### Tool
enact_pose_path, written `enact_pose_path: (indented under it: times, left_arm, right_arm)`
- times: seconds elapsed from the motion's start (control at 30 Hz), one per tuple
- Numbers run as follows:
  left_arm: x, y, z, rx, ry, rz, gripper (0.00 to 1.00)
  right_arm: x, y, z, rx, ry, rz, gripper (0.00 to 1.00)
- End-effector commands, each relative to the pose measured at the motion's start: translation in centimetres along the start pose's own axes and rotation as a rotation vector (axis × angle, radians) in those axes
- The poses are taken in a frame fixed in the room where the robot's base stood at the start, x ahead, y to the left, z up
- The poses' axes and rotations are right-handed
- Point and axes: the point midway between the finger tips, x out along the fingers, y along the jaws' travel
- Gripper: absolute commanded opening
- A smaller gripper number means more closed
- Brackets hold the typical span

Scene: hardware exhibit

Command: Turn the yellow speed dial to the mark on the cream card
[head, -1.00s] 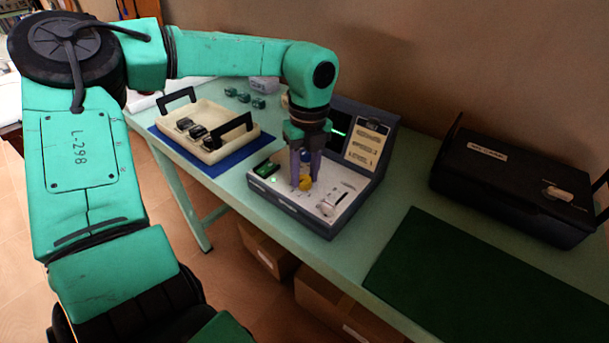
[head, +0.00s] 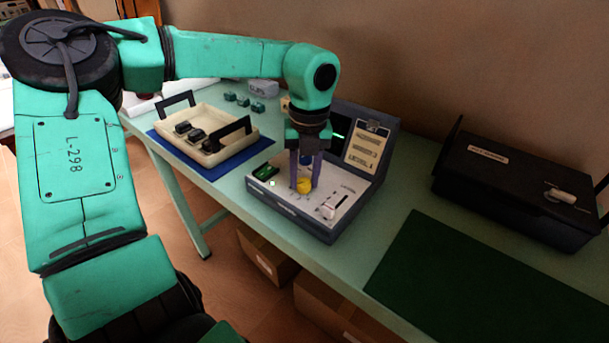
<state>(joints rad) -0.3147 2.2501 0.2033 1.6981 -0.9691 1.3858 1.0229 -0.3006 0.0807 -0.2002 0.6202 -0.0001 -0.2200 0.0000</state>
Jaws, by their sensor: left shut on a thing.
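The yellow speed dial (head: 304,187) sits on the light top panel of the grey console (head: 334,216). My left gripper (head: 305,184) points down over the panel, its purple fingers shut on the dial from both sides. The fingers hide part of the dial, and I cannot read its pointer. The cream card (head: 366,148) stands on the console's raised back at the right; its marks are too small to read. My right gripper is not in view.
A cream tray (head: 231,152) on a blue mat stands left. A black case (head: 513,189) and a bare green mat (head: 450,275) lie right.

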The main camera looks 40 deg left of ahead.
Motion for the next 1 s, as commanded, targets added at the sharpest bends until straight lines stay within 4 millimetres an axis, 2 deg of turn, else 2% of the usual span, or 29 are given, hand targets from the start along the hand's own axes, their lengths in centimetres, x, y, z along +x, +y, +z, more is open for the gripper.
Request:
enact_pose_path:
  times: [0.07,0.1,0.17,0.2,0.47,0.57,0.67,0.9,1.0]
  left_arm:
    - [-0.2,0.0,0.1,-0.001,-0.005,-0.002,0.00]
    - [-0.2,0.0,0.1,-0.001,-0.005,-0.003,0.42]
    - [-0.2,0.0,0.1,-0.001,-0.005,-0.002,0.65]
    - [-0.2,0.0,0.1,-0.001,-0.004,-0.002,0.68]
    - [-0.1,0.0,0.0,-0.001,-0.002,-0.001,0.68]
    - [-0.7,0.0,0.1,-0.002,-0.003,-0.001,0.68]
    - [-2.5,-0.1,0.1,-0.003,-0.006,-0.002,0.68]
    - [-9.8,-0.1,0.1,-0.003,-0.008,-0.003,0.68]
    - [-12.3,0.0,0.1,-0.003,-0.006,-0.002,0.68]
  right_arm:
    - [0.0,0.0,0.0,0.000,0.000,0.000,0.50]
    - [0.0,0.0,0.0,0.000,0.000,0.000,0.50]
    - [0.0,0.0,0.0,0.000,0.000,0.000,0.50]
    - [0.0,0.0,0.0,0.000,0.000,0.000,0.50]
    - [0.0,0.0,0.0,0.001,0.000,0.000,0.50]
    - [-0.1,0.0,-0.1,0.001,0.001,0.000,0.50]
    - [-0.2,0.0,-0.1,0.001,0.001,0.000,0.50]
    - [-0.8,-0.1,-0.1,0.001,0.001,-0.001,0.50]
    - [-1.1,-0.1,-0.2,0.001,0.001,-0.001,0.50]
